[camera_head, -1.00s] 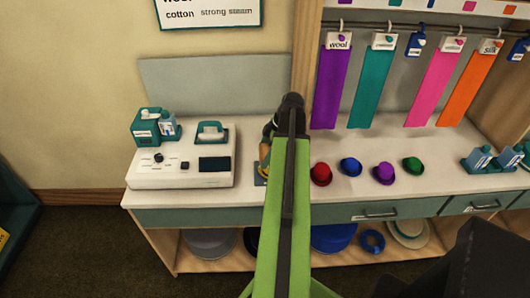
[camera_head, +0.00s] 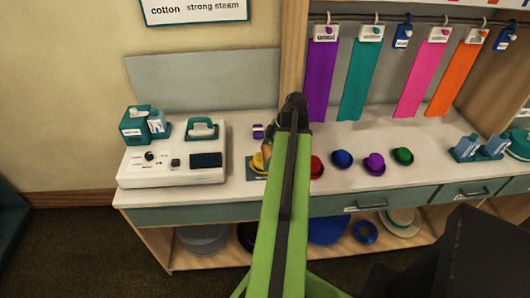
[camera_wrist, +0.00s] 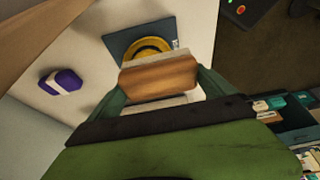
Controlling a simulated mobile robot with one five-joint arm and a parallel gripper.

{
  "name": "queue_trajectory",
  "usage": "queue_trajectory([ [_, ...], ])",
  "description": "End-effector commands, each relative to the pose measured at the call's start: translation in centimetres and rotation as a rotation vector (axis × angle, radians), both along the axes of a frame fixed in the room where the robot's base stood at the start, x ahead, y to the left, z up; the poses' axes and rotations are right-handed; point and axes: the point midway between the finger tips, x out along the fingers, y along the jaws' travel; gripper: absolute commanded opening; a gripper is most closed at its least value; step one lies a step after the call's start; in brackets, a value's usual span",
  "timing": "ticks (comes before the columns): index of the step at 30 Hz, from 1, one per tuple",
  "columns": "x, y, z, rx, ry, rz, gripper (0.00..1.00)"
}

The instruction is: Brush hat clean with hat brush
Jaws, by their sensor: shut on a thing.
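A wooden hat brush (camera_wrist: 158,77) with a pale edge of bristles is held between the two green fingers of my gripper (camera_wrist: 163,82) in the wrist view. A yellow hat (camera_wrist: 150,46) with a dark band lies just beyond the brush on a dark blue-grey mat (camera_wrist: 120,40). The brush overlaps the hat's near part in the picture; I cannot tell whether they touch. In the head view, the yellow hat (camera_head: 257,161) is partly hidden behind my arm, and my gripper is mostly hidden there too.
A purple item with a white band (camera_wrist: 63,82) lies beside the mat. A white steamer console (camera_head: 140,172) stands left on the counter. Small red (camera_head: 316,167), blue (camera_head: 341,158), purple (camera_head: 374,164) and green (camera_head: 403,156) hats sit right. Fabric strips hang behind.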

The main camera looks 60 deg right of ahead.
Motion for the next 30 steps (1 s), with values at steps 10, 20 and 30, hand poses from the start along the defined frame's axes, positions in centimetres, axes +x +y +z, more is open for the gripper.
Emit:
queue_trajectory([
  [10,0.0,0.0,2.4,0.001,-0.001,0.000,0.62],
  [20,0.1,0.0,6.1,0.001,-0.001,0.000,0.62],
  [30,0.1,0.0,6.1,0.001,-0.001,0.000,0.62],
])
